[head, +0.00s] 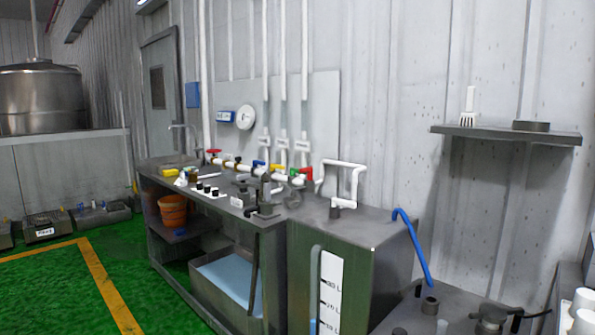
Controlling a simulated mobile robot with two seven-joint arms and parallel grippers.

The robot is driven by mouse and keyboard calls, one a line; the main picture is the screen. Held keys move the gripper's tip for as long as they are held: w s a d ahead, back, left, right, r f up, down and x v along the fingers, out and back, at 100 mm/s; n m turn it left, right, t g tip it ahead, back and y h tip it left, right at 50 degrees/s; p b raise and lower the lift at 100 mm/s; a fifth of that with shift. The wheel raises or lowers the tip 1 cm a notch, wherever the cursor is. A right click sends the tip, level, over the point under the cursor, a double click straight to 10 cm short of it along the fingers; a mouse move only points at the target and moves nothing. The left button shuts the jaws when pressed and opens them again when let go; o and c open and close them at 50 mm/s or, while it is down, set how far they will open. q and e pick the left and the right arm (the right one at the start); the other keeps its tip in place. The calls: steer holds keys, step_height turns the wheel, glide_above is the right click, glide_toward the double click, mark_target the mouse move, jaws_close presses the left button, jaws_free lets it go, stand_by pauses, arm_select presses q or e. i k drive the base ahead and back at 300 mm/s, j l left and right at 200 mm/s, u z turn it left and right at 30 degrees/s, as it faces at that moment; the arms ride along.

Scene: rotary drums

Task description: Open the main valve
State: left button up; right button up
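A white pipe (248,168) runs along the back of the metal workbench (165,213) and carries several coloured valve handles. A red handle (213,152) is at its left end. Toward the right are a blue handle (258,164), a yellow handle (279,169) and another red part (306,174). No label shows which of these is the main valve, and the handles are too small to tell whether they are open or shut. Neither of my grippers is in view.
A metal tank (350,240) with a level scale (329,290) stands right of the bench. An orange bucket (173,212) sits on the bench's lower shelf. A wall shelf (505,133) is at right. The green floor (50,285) at left is clear.

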mark_target(214, 151)
steer(key=i+j+u, duration=0.6)
steer(key=i, duration=0.3)
steer(key=i+j+u, duration=0.3)
steer(key=i, duration=0.2)
steer(key=i+u, duration=0.3)
steer(key=i, duration=1.4)
steer(key=i+j+z, duration=0.1)
steer(key=i+z, duration=0.15)
steer(key=i, duration=0.3)
steer(key=i+j+z, duration=0.25)
steer(key=i, duration=0.3)
steer(key=i+j+z, duration=0.15)
steer(key=i+z, duration=0.25)
steer(key=i+j+z, duration=0.15)
steer(key=z, duration=0.2)
steer(key=i+j+z, duration=0.25)
steer(key=z, duration=0.15)
steer(key=i+j+z, duration=0.15)
steer(key=j+z, duration=0.2)
